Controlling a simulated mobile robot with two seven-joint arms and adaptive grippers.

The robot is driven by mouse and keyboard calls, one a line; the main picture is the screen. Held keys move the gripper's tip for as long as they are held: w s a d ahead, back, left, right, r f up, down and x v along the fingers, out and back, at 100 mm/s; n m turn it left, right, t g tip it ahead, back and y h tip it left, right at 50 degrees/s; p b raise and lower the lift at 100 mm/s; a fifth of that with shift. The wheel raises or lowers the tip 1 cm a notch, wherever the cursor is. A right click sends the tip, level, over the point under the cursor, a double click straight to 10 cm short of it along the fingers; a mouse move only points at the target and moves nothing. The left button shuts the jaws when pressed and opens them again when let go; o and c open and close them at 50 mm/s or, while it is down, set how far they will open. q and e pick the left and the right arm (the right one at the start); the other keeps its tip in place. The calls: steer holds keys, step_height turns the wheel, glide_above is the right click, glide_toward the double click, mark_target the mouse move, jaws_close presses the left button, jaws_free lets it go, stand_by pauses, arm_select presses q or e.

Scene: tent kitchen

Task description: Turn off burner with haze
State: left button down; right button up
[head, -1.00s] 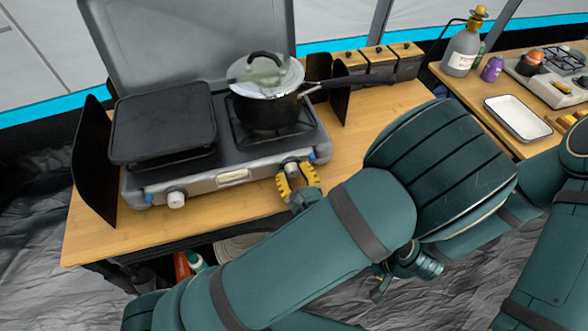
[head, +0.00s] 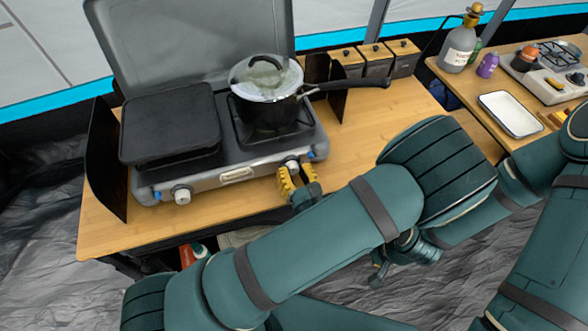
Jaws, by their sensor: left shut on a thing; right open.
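The camping stove (head: 235,176) stands on a wooden table with its lid raised. A dark pot (head: 268,117) with a glass lid sits on its right burner (head: 305,128). A pale patch shows over the lid; I cannot tell haze from reflection. The right knob (head: 292,166) is on the front panel below the pot; the left knob (head: 182,196) is below the griddle. My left gripper (head: 297,180), with yellow fingers, is shut on the right knob, which it partly hides. My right gripper (head: 388,268) is open and empty, low in front of the table, partly hidden by my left arm.
A black griddle (head: 170,127) covers the stove's left side. The pot handle (head: 350,84) sticks out rightward. Canisters (head: 375,60) stand behind. A second table at right holds a bottle (head: 459,45), a white tray (head: 510,114) and a small stove (head: 553,83).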

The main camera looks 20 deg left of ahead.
arm_select(q)
steer(key=shift+r, duration=0.1)
steer(key=c, duration=0.6)
jaws_free()
steer(key=v, duration=0.7)
steer(key=shift+s, duration=0.2)
steer(key=shift+d, duration=0.25)
